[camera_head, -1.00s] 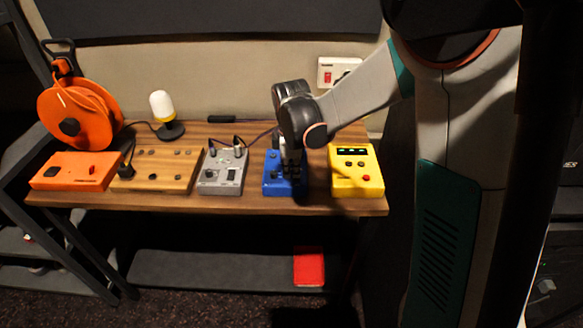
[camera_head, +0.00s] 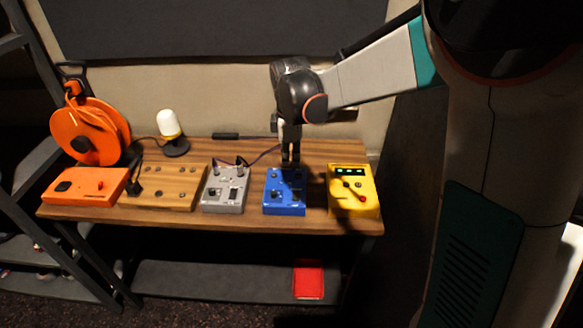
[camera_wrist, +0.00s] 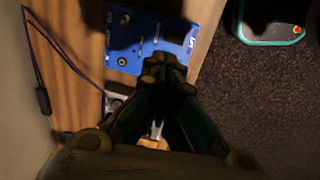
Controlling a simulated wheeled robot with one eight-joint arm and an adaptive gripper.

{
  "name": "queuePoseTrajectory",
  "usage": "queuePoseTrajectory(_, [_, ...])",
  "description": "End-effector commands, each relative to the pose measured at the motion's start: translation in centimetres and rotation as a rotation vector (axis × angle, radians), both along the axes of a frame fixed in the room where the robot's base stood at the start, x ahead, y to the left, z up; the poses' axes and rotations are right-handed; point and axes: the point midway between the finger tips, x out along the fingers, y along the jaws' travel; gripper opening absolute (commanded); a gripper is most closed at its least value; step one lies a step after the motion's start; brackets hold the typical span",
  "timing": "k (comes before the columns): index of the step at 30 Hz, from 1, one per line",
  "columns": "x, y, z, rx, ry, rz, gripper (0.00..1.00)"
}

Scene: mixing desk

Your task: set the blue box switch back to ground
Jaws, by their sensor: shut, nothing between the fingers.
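The blue box (camera_head: 285,203) stands near the front edge of the wooden desk, between a grey box and a yellow box. Knobs and dark parts show on its top, but I cannot make out the switch or its setting. In the wrist view the blue box (camera_wrist: 138,48) is at the upper left, with part of its face in shadow. My gripper (camera_head: 290,163) is above the back part of the blue box, pointing down. In the wrist view my gripper (camera_wrist: 165,68) is shut and empty, its tips over the box's edge. I cannot tell whether they touch it.
The grey box (camera_head: 226,195) with a purple cable is close on the left. The yellow box (camera_head: 352,203) is close on the right. An orange box (camera_head: 85,186), wooden panel (camera_head: 165,190), lamp (camera_head: 168,124) and orange reel (camera_head: 88,130) are farther left.

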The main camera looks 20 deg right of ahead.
Motion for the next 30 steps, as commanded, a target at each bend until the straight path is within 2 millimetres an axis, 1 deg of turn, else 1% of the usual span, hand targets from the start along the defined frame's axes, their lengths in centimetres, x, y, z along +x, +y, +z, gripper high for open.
queuePoseTrajectory(1, [0.1,0.0,0.9,0.0,0.0,0.0,0.0])
queuePoseTrajectory(6, [0.2,-0.1,2.1,0.0,0.0,0.0,0.0])
queuePoseTrajectory(23, [0.2,-0.1,2.3,0.001,-0.002,-0.003,0.0])
queuePoseTrajectory(26, [-0.5,-0.2,2.9,0.005,-0.015,-0.032,0.0])
queuePoseTrajectory(30, [-2.6,-0.5,4.7,0.026,-0.061,-0.132,0.0])
